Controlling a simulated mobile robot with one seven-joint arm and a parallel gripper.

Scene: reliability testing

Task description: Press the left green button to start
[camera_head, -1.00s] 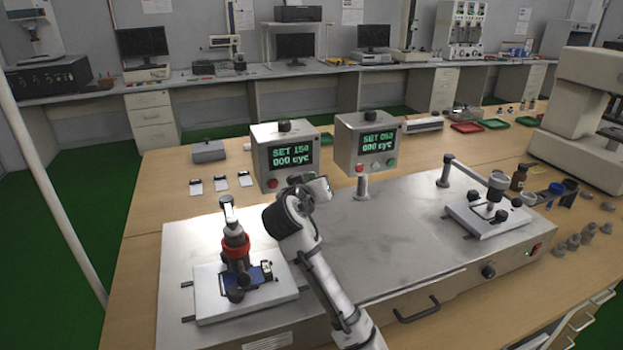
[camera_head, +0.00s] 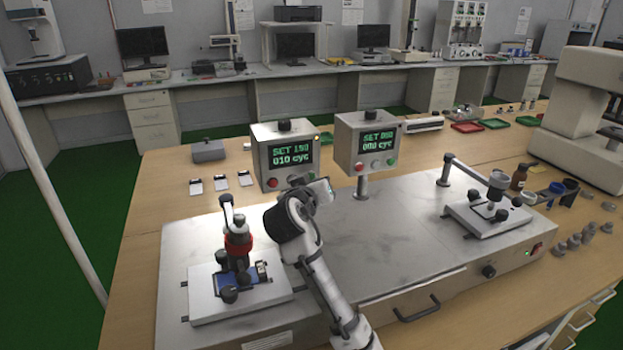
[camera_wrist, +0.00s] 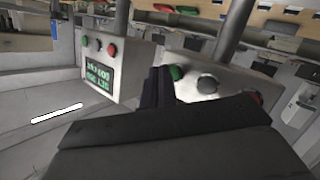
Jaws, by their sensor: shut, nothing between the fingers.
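The left control box (camera_head: 285,155) has a green-text display reading SET 150 and 010 cyc, and an orange light is lit at its upper right corner. Its red button (camera_head: 273,183) shows in the head view; its green button is hidden there behind my gripper (camera_head: 306,186). In the upside-down wrist view, the green button (camera_wrist: 176,73) sits right beside the tips of my shut, empty gripper (camera_wrist: 160,82). I cannot tell whether they touch. The grey knob (camera_wrist: 207,83) and the red button lie to its right there.
The right control box (camera_head: 365,145) stands on a post and reads 000 cyc. The left test station (camera_head: 240,285) and right test station (camera_head: 490,213) sit on the grey machine top (camera_head: 370,230). Sample cards (camera_head: 220,183) lie on the wooden table left of the boxes.

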